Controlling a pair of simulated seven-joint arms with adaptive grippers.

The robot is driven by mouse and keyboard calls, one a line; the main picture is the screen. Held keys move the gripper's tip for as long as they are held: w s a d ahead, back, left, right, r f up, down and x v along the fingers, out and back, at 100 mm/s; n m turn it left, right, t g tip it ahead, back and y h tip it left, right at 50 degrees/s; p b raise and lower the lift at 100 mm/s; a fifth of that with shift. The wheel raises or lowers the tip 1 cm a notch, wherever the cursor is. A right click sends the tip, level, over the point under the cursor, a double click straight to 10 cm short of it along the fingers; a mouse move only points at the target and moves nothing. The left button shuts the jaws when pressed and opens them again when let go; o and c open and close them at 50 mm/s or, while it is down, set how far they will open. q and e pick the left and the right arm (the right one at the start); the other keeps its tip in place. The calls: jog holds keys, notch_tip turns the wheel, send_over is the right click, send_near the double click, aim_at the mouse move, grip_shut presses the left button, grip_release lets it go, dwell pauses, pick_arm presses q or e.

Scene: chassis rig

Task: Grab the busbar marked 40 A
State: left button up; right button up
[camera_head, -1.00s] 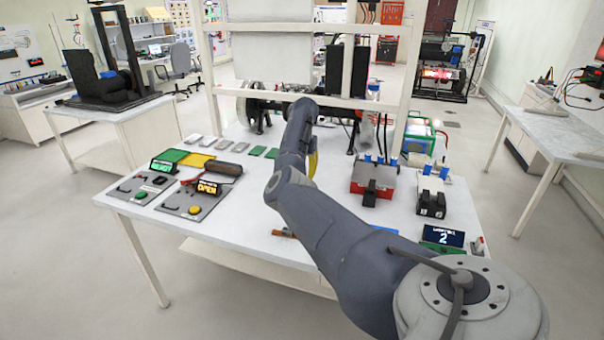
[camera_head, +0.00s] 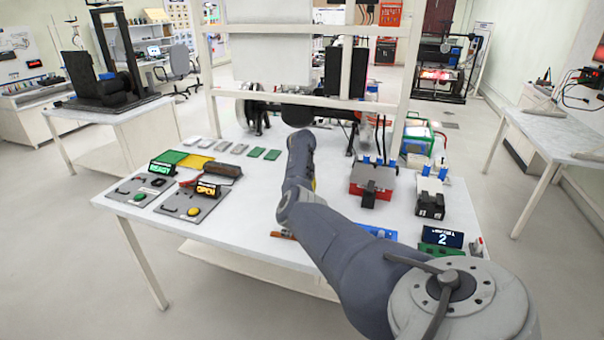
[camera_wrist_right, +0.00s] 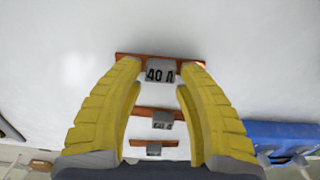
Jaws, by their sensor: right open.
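The busbar marked 40 A (camera_wrist_right: 160,73) lies on the white table at the top of the right wrist view, a copper strip with a grey label block. My right gripper (camera_wrist_right: 160,66) is open, its yellow fingers reaching toward the strip on either side of the label. I cannot tell whether they touch it. Two more copper busbars lie nearer, one (camera_wrist_right: 178,112) with an unreadable label and one (camera_wrist_right: 153,144) behind it toward the wrist. In the head view my right arm hides most of the gripper and the marked busbar. My left gripper is not in view.
A blue block (camera_wrist_right: 285,133) is right of the busbars. Two control panels (camera_head: 192,206) (camera_head: 142,188) are at left. A white frame stands behind.

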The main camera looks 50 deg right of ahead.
jog(key=shift+f, duration=0.5)
jog(key=shift+o, duration=0.3)
grip_shut()
